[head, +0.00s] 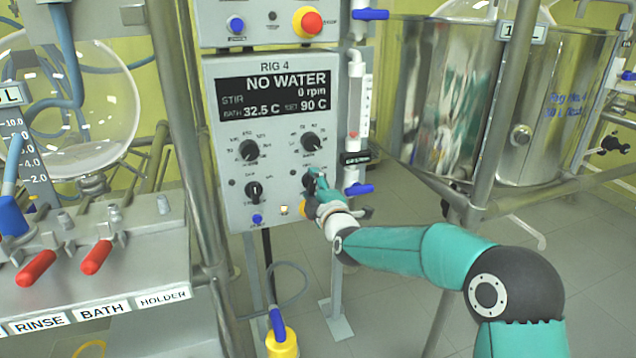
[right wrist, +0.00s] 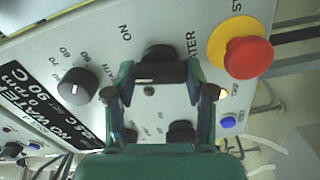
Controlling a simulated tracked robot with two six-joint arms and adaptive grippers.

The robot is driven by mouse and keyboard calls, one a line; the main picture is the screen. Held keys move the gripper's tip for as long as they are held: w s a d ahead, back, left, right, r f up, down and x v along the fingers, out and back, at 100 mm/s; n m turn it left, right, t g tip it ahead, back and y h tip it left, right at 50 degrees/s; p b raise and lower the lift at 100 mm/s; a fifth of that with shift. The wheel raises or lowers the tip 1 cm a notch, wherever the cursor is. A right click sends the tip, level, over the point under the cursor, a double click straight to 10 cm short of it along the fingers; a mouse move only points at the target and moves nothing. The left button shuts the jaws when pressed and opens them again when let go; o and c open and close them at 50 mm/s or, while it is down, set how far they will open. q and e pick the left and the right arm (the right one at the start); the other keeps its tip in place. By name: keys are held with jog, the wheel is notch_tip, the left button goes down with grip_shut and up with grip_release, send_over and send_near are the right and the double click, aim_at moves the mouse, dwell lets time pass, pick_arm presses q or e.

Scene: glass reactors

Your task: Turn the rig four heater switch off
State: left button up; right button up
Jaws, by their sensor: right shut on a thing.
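The rig four control panel (head: 232,110) stands upright in the middle of the head view. Its heater switch (right wrist: 163,60) is a black knob in the right wrist view, with "ON" on one side and part of the word "HEATER" on the other. My right gripper (head: 315,182) is at the panel's lower right and is shut on this knob, one finger on each side; it also shows in the right wrist view (right wrist: 163,80). I cannot tell which way the knob points. In the head view my gripper mostly hides it. My left gripper is out of view.
The display (head: 272,95) reads NO WATER, bath 32.5 C, set 90 C. Other knobs (head: 249,150) sit close by. A red stop button (right wrist: 247,57) on yellow is beside my fingers. A lit lamp (head: 284,210) and blue button (head: 257,219) are below. A steel vessel (head: 560,110) stands right.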

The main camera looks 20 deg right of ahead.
jog(key=shift+a+f+n, duration=0.2)
jog(key=shift+n, duration=0.9)
jog(key=shift+f+n, duration=0.15)
jog(key=shift+n, duration=0.25)
jog(key=o, duration=1.2)
jog(key=shift+c, duration=0.2)
jog(key=shift+r, duration=0.2)
jog(key=shift+s+d, duration=0.1)
jog(key=shift+s, duration=0.05)
jog(key=shift+s, duration=0.25)
jog(key=s, duration=1.1)
jog(key=shift+d, duration=0.15)
